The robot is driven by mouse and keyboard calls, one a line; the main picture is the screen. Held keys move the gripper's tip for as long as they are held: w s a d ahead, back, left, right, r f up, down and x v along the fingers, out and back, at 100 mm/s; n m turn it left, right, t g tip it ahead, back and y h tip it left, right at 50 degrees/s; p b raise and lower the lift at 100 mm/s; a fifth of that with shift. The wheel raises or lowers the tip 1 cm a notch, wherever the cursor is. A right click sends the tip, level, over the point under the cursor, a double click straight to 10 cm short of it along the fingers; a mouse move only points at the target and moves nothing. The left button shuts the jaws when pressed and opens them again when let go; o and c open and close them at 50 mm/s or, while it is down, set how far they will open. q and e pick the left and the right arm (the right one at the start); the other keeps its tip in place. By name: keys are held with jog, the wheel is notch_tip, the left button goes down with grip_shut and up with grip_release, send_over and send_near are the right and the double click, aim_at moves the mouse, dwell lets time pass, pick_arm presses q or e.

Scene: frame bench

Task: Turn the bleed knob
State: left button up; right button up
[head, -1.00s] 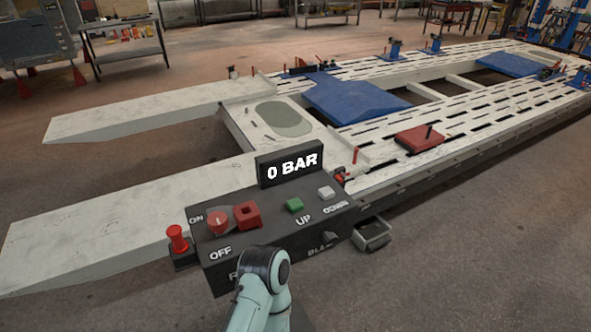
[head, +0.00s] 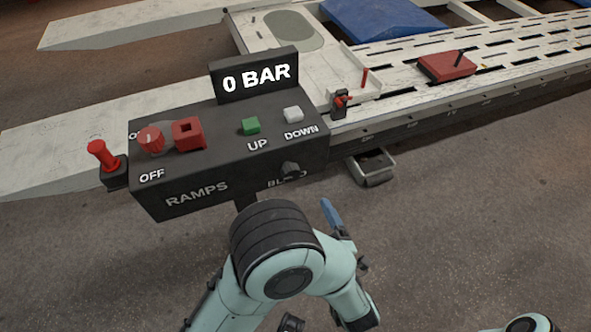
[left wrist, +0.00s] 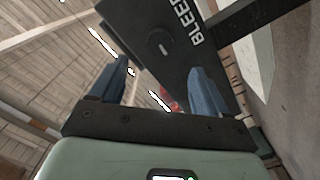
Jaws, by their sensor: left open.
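The bleed knob (head: 290,169) is a small dark knob on the front face of the control box (head: 190,193), at its lower right. The arm partly crowds the view near it, and the BLEED label is partly covered. In the left wrist view the knob (left wrist: 158,43) is a dark round knob with a pale mark line, beside the word BLEED. My left gripper (head: 338,226) is in front of the box, to the right of and below the knob. Its two blue fingers (left wrist: 162,85) are apart with nothing between them, short of the knob. My right gripper is out of view.
The box carries a red rotary switch (head: 151,140), a red square part (head: 188,134), a green UP button (head: 250,125), a white DOWN button (head: 293,114) and a 0 BAR display (head: 254,76). A red plunger (head: 103,155) stands left. A metal tray (head: 372,168) lies right.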

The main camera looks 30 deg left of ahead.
aim_at(293, 177)
pick_arm(q)
jog(key=x, duration=1.3)
jog(key=shift+s+a+r+p, duration=0.1)
jog(key=shift+a+r+p, duration=0.05)
jog(key=shift+a+p, duration=0.2)
jog(key=shift+d, duration=0.1)
jog(key=c, duration=1)
